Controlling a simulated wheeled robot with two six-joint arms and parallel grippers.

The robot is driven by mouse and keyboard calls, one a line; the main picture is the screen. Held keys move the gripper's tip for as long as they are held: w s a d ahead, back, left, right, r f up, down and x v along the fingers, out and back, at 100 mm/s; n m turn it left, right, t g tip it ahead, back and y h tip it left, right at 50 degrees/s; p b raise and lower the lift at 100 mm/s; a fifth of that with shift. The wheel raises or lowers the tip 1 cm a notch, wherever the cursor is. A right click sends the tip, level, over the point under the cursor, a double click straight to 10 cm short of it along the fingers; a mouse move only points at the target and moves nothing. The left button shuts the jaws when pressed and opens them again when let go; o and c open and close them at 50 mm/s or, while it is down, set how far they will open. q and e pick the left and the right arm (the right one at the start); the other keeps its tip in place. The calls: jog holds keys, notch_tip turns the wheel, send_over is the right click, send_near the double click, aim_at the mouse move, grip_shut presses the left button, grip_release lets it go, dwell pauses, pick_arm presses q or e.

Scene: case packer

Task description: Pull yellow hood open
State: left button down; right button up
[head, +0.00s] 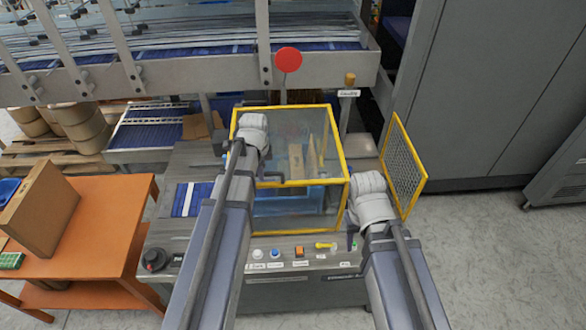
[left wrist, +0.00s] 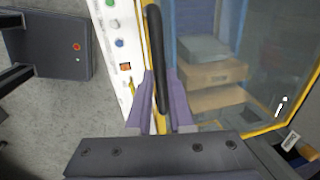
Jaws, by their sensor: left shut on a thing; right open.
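The yellow hood (head: 318,183) is a box of clear panels in a yellow frame on the grey machine, and looks closed in the head view. In the left wrist view, its clear panel (left wrist: 250,60) and yellow edge show beside a dark bar handle (left wrist: 157,45). My left gripper (left wrist: 161,85) has its purple fingers on either side of this handle and is shut on it. In the head view my left arm covers the hood's left side and hides that gripper.
Below the hood is a control panel (head: 298,275) with several buttons. A yellow mesh guard (head: 403,165) stands right of my right wrist. An orange table (head: 95,225) with a cardboard box (head: 38,208) stands at left. A grey cabinet (head: 480,85) fills the right back.

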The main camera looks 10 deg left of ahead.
pick_arm(q)
jog(key=s+a, duration=0.1)
jog(key=a, duration=0.3)
jog(key=s+a, duration=0.1)
jog(key=a, duration=0.3)
jog(key=s+a, duration=0.2)
jog(key=a, duration=0.2)
jog(key=c, duration=0.8)
grip_release()
jog(key=shift+r, duration=0.1)
notch_tip(320, 180, up, 8)
jog(key=s+p, duration=0.1)
jog(key=p, duration=0.6)
jog(key=shift+s+d+f+p, duration=0.2)
jog(key=shift+d+p, duration=0.05)
jog(key=shift+p, duration=0.1)
jog(key=shift+f, duration=0.1)
